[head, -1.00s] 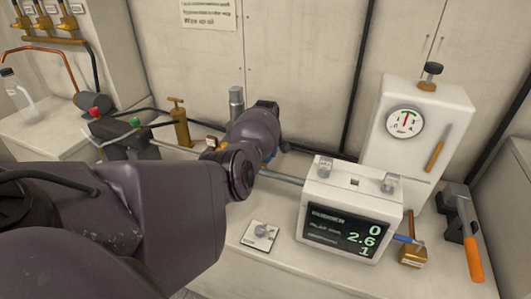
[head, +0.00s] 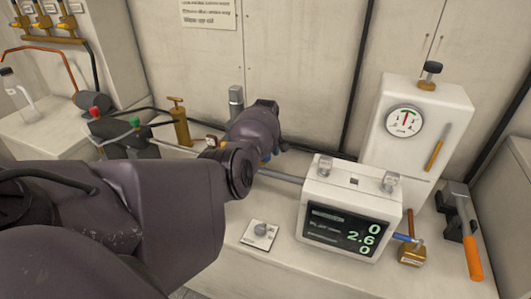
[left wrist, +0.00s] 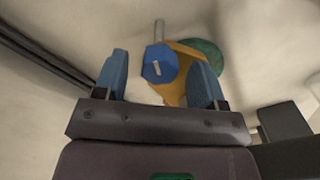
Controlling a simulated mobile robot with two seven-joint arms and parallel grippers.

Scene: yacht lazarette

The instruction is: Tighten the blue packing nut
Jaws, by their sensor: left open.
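The blue packing nut (left wrist: 160,62) shows in the left wrist view as a faceted blue piece with a grey stem, in front of a yellow-orange body (left wrist: 185,85). My left gripper (left wrist: 161,70) is open, with one blue finger on each side of the nut in the picture. A gap shows between each finger and the nut; I cannot tell if the fingertips reach its depth. In the head view my left wrist (head: 255,140) hides the nut and most of the gripper. My right gripper is not in view.
A white display box (head: 345,207) stands right of my left arm. Behind it is a white panel with a gauge (head: 404,121). A small knob plate (head: 260,235) lies on the bench.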

